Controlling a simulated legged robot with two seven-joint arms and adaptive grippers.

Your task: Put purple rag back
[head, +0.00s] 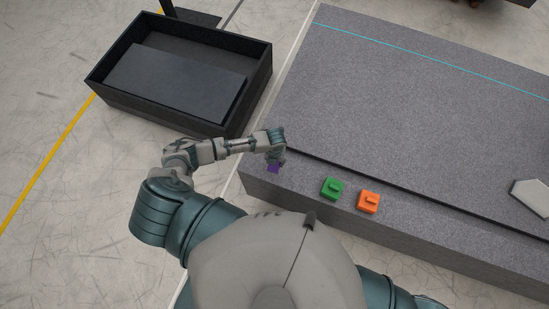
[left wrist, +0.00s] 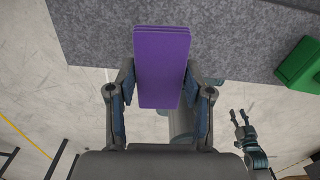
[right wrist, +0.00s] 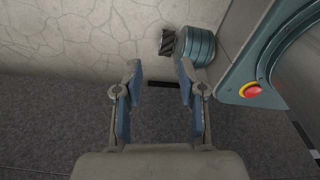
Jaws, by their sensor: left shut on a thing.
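The purple rag (left wrist: 161,65) looks like a flat folded block in the left wrist view. My left gripper (left wrist: 160,95) is shut on it, with a finger against each side. In the head view only a small purple part of the rag (head: 273,168) shows below my left gripper (head: 277,158), at the near left corner of the granite bed (head: 400,110). I cannot tell whether the rag touches the granite. My right gripper (right wrist: 158,85) is open and empty in the right wrist view, and it is hidden in the head view.
A green block (head: 332,188) and an orange block (head: 368,201) sit on the bed's near strip, right of the rag. A dark groove runs behind them. A black open bin (head: 255,88) with a dark slab stands on the floor at left. A pale hexagonal piece (head: 533,197) lies far right.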

